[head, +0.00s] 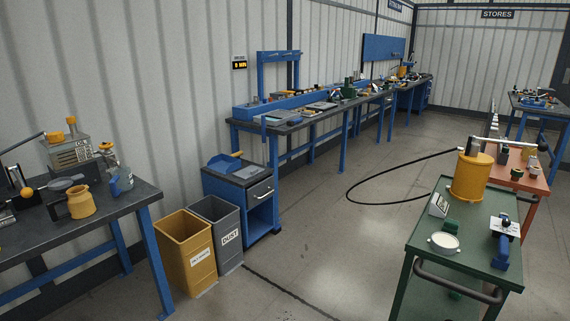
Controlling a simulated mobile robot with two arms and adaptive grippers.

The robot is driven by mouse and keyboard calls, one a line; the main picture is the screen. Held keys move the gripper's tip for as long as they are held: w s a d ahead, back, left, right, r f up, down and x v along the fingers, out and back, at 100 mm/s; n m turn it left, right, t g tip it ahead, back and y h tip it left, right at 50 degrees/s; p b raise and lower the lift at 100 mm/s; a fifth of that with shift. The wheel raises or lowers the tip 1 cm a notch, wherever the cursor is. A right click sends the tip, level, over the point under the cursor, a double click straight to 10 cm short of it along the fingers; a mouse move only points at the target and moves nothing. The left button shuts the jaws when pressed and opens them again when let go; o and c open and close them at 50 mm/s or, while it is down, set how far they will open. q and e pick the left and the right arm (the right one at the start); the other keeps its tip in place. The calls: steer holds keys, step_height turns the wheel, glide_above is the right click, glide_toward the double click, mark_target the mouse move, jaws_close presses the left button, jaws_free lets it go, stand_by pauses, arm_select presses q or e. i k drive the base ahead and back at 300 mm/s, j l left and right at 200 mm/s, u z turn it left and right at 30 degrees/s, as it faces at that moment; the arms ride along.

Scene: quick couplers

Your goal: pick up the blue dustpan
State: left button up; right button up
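The blue dustpan (224,162) lies on the dark top of a small blue cabinet (239,200) by the wall, left of the picture's middle. A yellow handle-like piece (237,154) shows at its right side; I cannot tell whether it belongs to the dustpan or to a brush. Neither of my grippers shows in the head view.
A yellow bin (186,255) and a grey bin marked DUST (218,232) stand before the cabinet. A dark workbench (130,204) is at left, a long blue bench (310,122) behind. A green cart (468,225) is at right. A black hose (349,190) loops above the open floor.

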mark_target(223, 163)
steer(key=i, duration=2.05)
